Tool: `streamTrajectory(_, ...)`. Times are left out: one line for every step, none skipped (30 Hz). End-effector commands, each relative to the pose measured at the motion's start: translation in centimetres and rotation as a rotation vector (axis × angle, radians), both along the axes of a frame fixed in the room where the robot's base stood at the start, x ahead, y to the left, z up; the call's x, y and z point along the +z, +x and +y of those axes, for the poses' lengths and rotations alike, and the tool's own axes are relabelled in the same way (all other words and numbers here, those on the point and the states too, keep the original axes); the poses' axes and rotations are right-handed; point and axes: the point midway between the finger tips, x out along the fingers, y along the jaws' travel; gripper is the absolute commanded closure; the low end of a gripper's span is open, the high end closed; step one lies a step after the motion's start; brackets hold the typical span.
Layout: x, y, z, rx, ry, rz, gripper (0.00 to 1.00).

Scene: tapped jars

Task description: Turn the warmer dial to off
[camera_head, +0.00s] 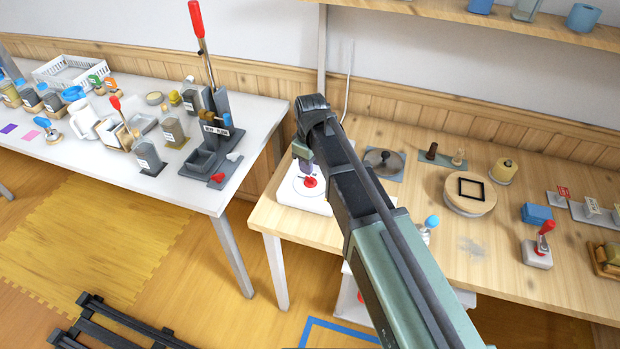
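The warmer (288,196) looks to be the low white box at the left end of the wooden table. A red, round dial (310,183) shows on its top. Its marks are too small to read, so I cannot tell its setting. My arm reaches in from the lower right and hides the right part of the warmer. My gripper (307,170) points down just above the dial. It is small and partly dark here, so I cannot tell whether its fingers touch the dial or are open or shut.
The wooden table (480,275) also holds a dark round lid (384,162), a round wooden board (455,200), a blue box (537,214) and a red-handled switch (540,250). A white table (190,190) with jars and a tall red-handled press (208,60) stands left, across a gap.

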Motion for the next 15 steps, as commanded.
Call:
streamTrajectory(-0.9,0.0,0.0,0.000,0.000,0.000,0.64)
streamTrajectory(-1.1,0.0,0.0,0.000,0.000,0.000,0.64)
streamTrajectory(-1.4,0.0,0.0,0.000,0.000,0.000,0.64)
streamTrajectory(-1.7,0.0,0.0,-0.001,0.000,0.000,0.64)
streamTrajectory(-1.9,0.0,0.0,-0.001,0.000,0.000,0.64)
streamTrajectory(-2.2,0.0,0.0,-0.001,0.000,0.000,0.64)
streamTrajectory(-2.5,0.0,0.0,-0.001,0.000,0.000,0.64)
streamTrajectory(-2.7,0.0,0.0,-0.001,0.000,0.000,0.64)
streamTrajectory(-3.0,0.0,0.0,-0.001,0.000,0.000,0.64)
streamTrajectory(-3.3,0.0,0.0,-0.001,0.000,0.000,0.64)
streamTrajectory(-3.5,0.0,0.0,-0.001,0.000,0.000,0.64)
streamTrajectory(-3.8,0.0,0.0,-0.001,0.000,0.000,0.64)
streamTrajectory(-4.1,0.0,0.0,-0.001,0.000,0.000,0.64)
streamTrajectory(-4.3,0.0,0.0,-0.001,0.000,0.000,0.64)
streamTrajectory(-4.6,0.0,0.0,-0.001,0.000,0.000,0.64)
